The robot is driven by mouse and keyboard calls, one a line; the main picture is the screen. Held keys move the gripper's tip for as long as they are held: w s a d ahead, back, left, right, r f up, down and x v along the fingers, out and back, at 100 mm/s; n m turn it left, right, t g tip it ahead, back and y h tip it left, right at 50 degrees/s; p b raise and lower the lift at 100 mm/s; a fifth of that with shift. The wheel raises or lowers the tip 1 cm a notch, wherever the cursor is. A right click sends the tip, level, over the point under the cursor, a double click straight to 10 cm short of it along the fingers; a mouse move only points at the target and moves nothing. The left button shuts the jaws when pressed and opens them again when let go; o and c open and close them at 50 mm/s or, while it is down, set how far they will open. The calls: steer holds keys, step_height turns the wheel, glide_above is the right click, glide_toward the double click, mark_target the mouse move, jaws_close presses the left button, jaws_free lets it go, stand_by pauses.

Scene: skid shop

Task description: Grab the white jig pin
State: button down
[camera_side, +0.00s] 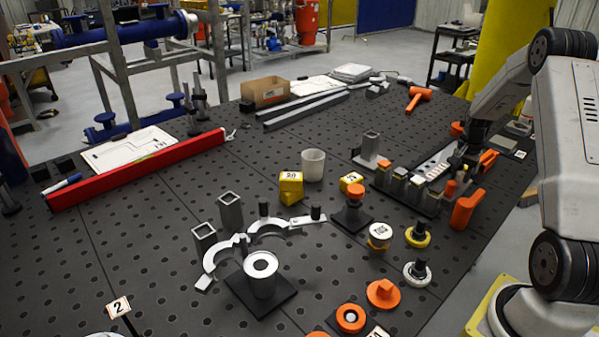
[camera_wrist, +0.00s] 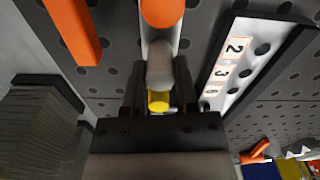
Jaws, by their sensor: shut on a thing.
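The white jig pin (camera_wrist: 160,66) shows in the wrist view as a grey-white rounded cylinder in a row of pins. My gripper (camera_wrist: 160,82) has its two dark fingers on either side of this pin and is shut on it. An orange pin (camera_wrist: 162,10) stands beyond it in the same row. A yellow pin top (camera_wrist: 158,102) shows between the fingers, closer to the palm. In the side view my gripper (camera_side: 467,150) is low over the jig at the right, and the white pin cannot be picked out there.
A white numbered strip (camera_wrist: 232,62) lies right of the fingers; an orange block (camera_wrist: 72,30) is to the left.

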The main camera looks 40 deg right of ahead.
steer(key=shift+r, duration=0.5)
steer(key=s+a+r, duration=1)
steer(key=r, duration=0.1)
steer(key=shift+r, duration=0.15)
steer(key=shift+w, duration=0.1)
stand_by(0.6)
